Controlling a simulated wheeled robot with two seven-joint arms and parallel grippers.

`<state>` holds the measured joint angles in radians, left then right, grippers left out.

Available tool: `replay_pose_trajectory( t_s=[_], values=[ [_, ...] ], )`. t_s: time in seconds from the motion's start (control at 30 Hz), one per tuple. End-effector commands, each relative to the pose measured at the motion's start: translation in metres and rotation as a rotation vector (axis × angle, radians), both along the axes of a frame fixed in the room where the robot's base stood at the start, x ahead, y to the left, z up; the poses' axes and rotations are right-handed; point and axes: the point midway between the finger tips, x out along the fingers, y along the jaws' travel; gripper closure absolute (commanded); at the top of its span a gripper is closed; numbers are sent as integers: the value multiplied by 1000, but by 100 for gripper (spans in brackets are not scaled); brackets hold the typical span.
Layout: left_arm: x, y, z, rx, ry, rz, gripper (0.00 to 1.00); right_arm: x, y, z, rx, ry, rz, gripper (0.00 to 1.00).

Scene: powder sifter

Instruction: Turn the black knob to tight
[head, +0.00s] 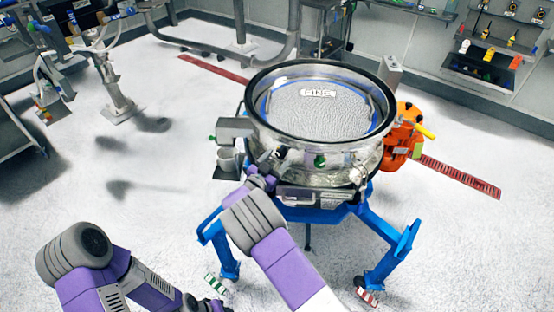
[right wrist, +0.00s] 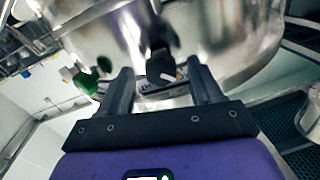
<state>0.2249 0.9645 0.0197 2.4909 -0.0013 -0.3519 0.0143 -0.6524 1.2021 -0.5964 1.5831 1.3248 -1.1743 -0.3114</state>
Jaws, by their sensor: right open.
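The black knob (right wrist: 160,66) is on the shiny metal side of the round sifter (head: 318,105). In the right wrist view it sits just beyond and between my two fingertips, with a small pale pointer mark on its lower right. My right gripper (right wrist: 162,84) is open around the knob's front, with a gap on each side; I cannot tell if it touches. My left gripper (head: 206,304) is low at the bottom edge, mostly cut off.
Green knobs (right wrist: 86,82) are left of my fingers in the right wrist view. The sifter stands on a blue frame (head: 394,250) with spread legs. An orange motor (head: 402,135) is at its right. The white floor (head: 480,250) around it is mostly clear.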

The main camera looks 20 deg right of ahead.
Motion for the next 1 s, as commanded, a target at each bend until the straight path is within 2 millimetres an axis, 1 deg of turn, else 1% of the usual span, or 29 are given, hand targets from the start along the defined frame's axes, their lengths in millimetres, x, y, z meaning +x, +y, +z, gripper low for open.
replay_pose_trajectory(
  t_s=[0.1,0.33,0.37,0.7,0.87,1.0],
  values=[
    [0,0,0,0,0,0,57,4,-4,0,0,0,1,35],
    [0,0,0,0,0,0,57,4,-4,0,0,1,2,35],
    [0,0,0,0,0,0,57,4,-4,0,0,1,1,38],
    [0,0,0,0,0,0,57,4,-4,0,0,1,1,90],
    [0,0,-1,0,0,0,57,4,-4,0,5,-4,1,91],
    [0,0,-6,0,0,0,57,4,-4,-1,25,-25,1,91]
  ],
)
